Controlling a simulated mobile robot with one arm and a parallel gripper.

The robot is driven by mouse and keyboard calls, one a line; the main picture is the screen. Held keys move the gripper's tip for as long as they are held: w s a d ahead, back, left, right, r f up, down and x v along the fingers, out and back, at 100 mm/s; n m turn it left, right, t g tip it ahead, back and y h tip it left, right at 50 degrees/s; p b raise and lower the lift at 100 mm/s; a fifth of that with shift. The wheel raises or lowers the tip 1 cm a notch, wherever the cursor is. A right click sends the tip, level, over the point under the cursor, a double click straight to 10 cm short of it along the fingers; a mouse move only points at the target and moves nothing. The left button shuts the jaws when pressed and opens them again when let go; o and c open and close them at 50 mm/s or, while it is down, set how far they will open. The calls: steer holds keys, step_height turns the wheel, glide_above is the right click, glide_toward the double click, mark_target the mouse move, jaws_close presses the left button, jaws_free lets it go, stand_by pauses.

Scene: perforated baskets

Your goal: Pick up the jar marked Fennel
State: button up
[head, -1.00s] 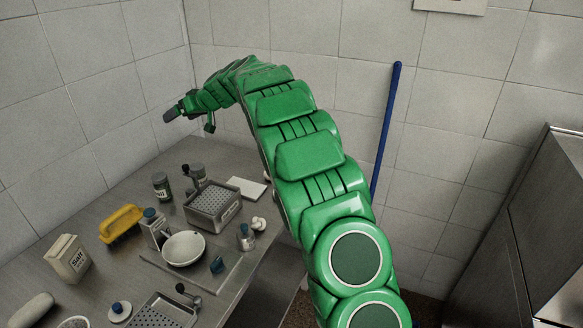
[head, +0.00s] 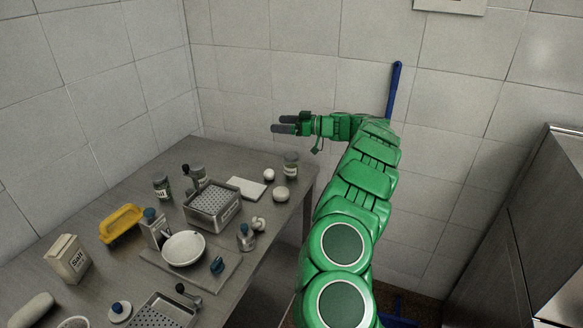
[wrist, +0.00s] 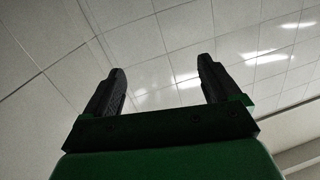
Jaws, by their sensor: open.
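Three green-grey jars with pale labels stand on the steel table in the head view. One jar (head: 291,166) is near the table's far right corner, one jar (head: 162,187) is toward the left, and one jar (head: 198,173) stands partly hidden behind a perforated basket. No label reads clearly enough to tell which is Fennel. My gripper (head: 276,124) is open and empty, in the air above the far end of the table, above and slightly left of the far right jar. The wrist view shows its two dark fingers (wrist: 160,70) spread apart with only wall tiles beyond.
A perforated metal basket (head: 212,207), a white board (head: 246,188), a white bowl (head: 183,248), a yellow brush (head: 121,223) and a salt carton (head: 68,260) crowd the table (head: 282,210). Two small round pale items (head: 280,195) sit near the far right jar. Tiled walls close the back and left.

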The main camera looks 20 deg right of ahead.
steer(key=s+d+f+t, duration=0.1)
steer(key=s+d+f, duration=0.35)
steer(key=d, duration=0.25)
glide_toward(287, 165)
steer(key=shift+n, duration=0.4)
steer(key=w, duration=0.1)
steer(key=w+f, duration=0.2)
steer(key=w, duration=0.1)
steer(key=shift+a, duration=0.25)
steer(key=shift+a+f, duration=0.1)
steer(key=shift+f, duration=0.5)
steer(key=shift+w+a, duration=0.1)
steer(key=shift+a, duration=0.05)
steer(key=shift+r+x, duration=0.2)
steer(key=shift+x, duration=1.65)
steer(key=shift+r+x, duration=0.2)
steer(key=shift+x, duration=1.65)
steer(key=c, duration=1.2)
steer(key=shift+r, duration=0.2)
